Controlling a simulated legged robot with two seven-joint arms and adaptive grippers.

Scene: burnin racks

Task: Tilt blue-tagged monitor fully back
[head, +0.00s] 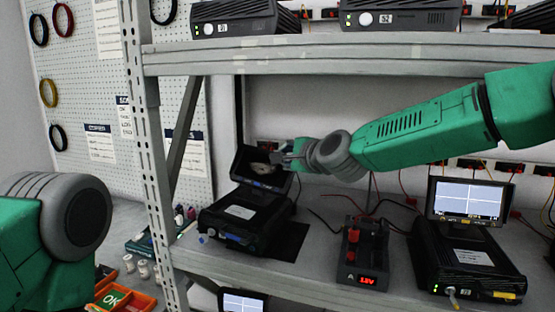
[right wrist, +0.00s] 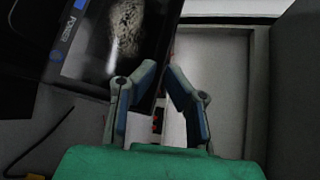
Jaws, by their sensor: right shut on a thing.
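The blue-tagged monitor (head: 262,182) is the dark screen on the black unit (head: 240,222) at the left of the middle shelf. It stands up from the unit's rear and leans back. My right gripper (head: 284,157) is at the monitor's upper right edge. A pale blotchy reflection lies on the screen. My left arm shows at the lower left; its gripper is out of the picture.
A red-display power box (head: 364,262) stands right of the unit, with cables behind it. Another unit with a lit monitor (head: 468,200) stands farther right. The shelf above (head: 330,58) and the rack post (head: 150,150) bound the space.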

